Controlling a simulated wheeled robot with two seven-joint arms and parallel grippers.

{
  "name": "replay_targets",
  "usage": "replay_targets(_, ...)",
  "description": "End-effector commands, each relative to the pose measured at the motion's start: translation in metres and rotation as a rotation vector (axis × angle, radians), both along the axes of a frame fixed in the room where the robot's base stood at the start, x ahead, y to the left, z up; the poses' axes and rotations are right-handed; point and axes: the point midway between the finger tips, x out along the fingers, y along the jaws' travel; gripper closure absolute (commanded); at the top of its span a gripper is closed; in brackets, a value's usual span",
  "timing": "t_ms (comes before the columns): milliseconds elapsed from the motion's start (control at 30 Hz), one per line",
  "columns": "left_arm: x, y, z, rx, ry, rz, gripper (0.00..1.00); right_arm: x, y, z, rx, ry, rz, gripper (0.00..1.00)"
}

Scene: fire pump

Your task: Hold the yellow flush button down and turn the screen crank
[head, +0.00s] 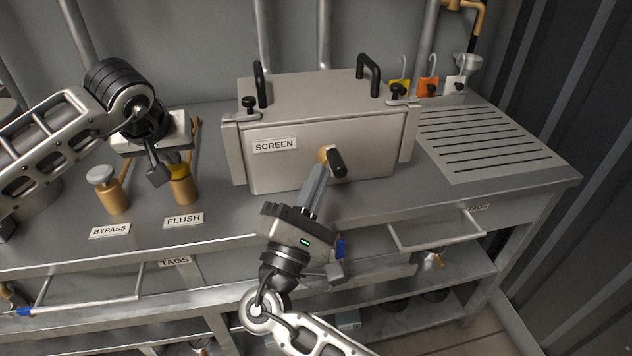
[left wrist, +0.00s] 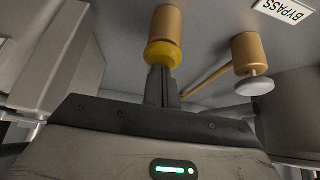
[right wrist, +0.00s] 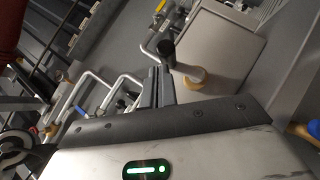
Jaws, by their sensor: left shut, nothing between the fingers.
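The yellow flush button (head: 179,166) tops a brass post behind the FLUSH label. My left gripper (head: 160,178) is shut and empty. Its fingertips meet the yellow button (left wrist: 163,55) in the left wrist view; contact or depth of press cannot be told. The screen crank (head: 337,162) has a black handle and a brass hub, on the front of the grey SCREEN box (head: 285,165). My right gripper (head: 317,180) reaches up from below, fingertips just beside the crank. In the right wrist view, its close-set fingers overlap the crank (right wrist: 168,52); whether they grip it is unclear.
The brass BYPASS post (head: 110,188) with a grey cap stands left of the flush post. A slotted drain panel (head: 485,140) lies right of the box. Orange, yellow and white tags (head: 428,86) hang behind. Pulled-out rails (head: 440,232) and lower shelves lie below the bench front.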

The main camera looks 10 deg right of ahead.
Motion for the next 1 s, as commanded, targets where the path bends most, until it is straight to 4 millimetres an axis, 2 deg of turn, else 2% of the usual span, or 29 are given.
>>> replay_targets(233,-0.001,0.001,-0.002,0.003,0.005,0.002,1.00,0.000,0.000,0.001,0.000,-0.002,0.000,1.00)
replay_targets(333,0.000,0.001,-0.002,0.003,0.004,0.002,1.00,0.000,0.000,0.008,0.002,-0.004,-0.001,1.00)
replay_targets(700,-0.001,0.001,-0.002,0.003,0.005,0.002,1.00,0.000,-0.001,0.075,0.005,-0.005,0.000,1.00)
replay_targets(833,-0.001,0.001,-0.002,0.003,0.005,0.002,1.00,0.000,0.000,0.092,0.004,-0.003,0.000,1.00)
replay_targets(1000,-0.001,0.001,-0.002,0.003,0.005,0.002,1.00,-0.001,0.000,0.100,0.001,-0.002,0.000,1.00)
